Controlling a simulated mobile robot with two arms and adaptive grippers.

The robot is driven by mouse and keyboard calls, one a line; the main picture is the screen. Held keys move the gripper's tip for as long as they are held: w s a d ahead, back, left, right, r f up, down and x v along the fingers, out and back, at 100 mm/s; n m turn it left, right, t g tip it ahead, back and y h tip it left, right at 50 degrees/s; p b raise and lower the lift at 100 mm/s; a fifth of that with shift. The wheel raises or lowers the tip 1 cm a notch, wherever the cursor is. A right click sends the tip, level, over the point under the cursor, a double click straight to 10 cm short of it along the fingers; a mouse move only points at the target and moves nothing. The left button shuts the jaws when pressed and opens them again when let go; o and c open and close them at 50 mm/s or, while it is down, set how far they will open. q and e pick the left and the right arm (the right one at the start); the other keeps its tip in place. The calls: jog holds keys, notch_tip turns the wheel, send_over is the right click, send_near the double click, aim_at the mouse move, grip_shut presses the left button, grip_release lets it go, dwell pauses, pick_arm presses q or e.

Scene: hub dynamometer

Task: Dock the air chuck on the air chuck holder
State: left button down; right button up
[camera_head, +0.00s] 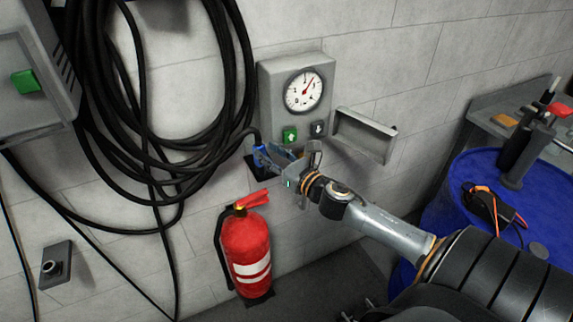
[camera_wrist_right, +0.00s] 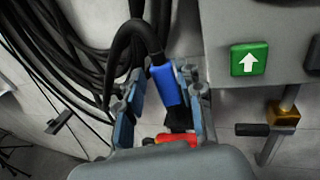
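The air chuck has a blue body (camera_head: 259,157) and a black hose leaving its top. In the head view it is at the tips of my right gripper (camera_head: 268,156), in front of the wall below the gauge box. The wrist view shows its blue body (camera_wrist_right: 167,85) tilted between the two fingertips (camera_wrist_right: 163,95), with a black nozzle end below. Whether the fingers press on it is unclear. A dark plate (camera_head: 253,170) behind the chuck may be the holder; the gripper partly hides it. I cannot tell whether chuck and plate touch. My left gripper is not in view.
The gauge box (camera_head: 268,85) with its green button (camera_head: 289,135) is just above the gripper. A grey wall tray (camera_head: 362,132) is to the right. A red fire extinguisher (camera_head: 247,245) stands below. Coiled black hoses (camera_head: 247,60) hang at left. A blue drum (camera_head: 545,190) is at right.

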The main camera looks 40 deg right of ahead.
jog(key=s, duration=0.6)
jog(key=shift+s+d, duration=0.15)
jog(key=shift+d, duration=0.05)
dwell(0.6)
jog(key=s+d+f+m+g+h+b, duration=0.1)
jog(key=s+f+m+g, duration=0.15)
jog(key=f+m, duration=0.65)
jog(key=s+d+f+m+g+h+b, duration=0.1)
jog(key=s+d+f+m+g, duration=0.2)
jog(key=f, duration=1.2)
jog(key=s+f+m+g+h+b, duration=0.15)
jog(key=s+f+m, duration=0.3)
jog(key=f, duration=0.85)
jog(key=s+a+f+m+g, duration=0.3)
jog(key=s+a+f+m, duration=0.15)
jog(key=s+f, duration=0.4)
jog(key=s+a+f+m+g, duration=0.3)
jog(key=s+f+m, duration=0.35)
jog(key=f, duration=0.35)
jog(key=s+a+f+m+g+y+b, duration=0.1)
jog(key=s+a+f+m+g, duration=0.1)
jog(key=s, duration=0.6)
jog(key=s+a+f+m+g+y+b, duration=0.1)
jog(key=s+a+f+m+g, duration=0.1)
jog(key=s+a+f+m, duration=0.2)
jog(key=s+a+f, duration=0.2)
jog(key=s+a, duration=0.2)
jog(key=a, duration=0.1)
jog(key=shift+s+a+f+m, duration=0.15)
jog(key=shift+s+f+m, duration=0.2)
